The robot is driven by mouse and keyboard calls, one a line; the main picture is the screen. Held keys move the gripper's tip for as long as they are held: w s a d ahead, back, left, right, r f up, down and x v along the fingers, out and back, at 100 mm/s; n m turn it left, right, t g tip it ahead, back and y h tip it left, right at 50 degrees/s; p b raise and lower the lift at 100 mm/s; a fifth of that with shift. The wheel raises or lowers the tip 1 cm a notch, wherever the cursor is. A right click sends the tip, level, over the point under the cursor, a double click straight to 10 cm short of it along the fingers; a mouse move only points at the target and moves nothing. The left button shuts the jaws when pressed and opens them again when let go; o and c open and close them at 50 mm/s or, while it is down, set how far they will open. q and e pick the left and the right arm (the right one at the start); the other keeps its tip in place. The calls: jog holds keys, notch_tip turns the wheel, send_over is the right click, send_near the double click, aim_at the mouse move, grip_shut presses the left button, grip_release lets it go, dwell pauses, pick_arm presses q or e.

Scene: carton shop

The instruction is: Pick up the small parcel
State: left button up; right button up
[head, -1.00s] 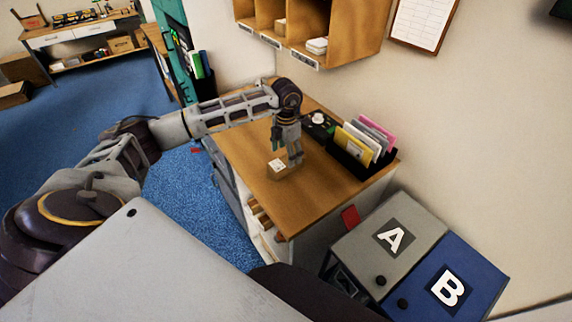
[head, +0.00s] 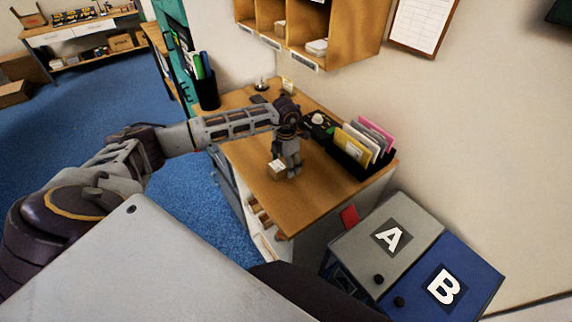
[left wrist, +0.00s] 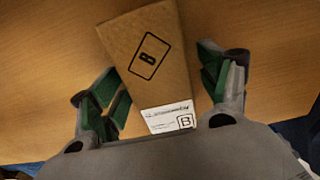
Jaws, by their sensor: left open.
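The small parcel (head: 277,170) is a brown carton on the wooden desk (head: 310,197). My left gripper (head: 286,170) is over the desk at the parcel. In the left wrist view my left gripper (left wrist: 162,84) is open, with one green-padded finger on each side of the parcel's near part. A gap shows on the right side; contact on the left cannot be told. My right gripper is not in view.
A black holder with coloured folders (head: 362,145) stands behind the gripper at the desk's right. A pen cup (head: 206,91) is at the back left. Wooden cubbies (head: 345,38) hang above. Grey bin A (head: 372,270) and blue bin B (head: 465,262) stand beside the desk.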

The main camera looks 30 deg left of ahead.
pick_arm(q)
jog(key=shift+c, duration=0.4)
jog(key=c, duration=1.1)
jog(key=shift+r, duration=0.2)
notch_tip(320, 180, up, 10)
jog(key=shift+f+b, duration=0.15)
jog(key=shift+b, duration=0.8)
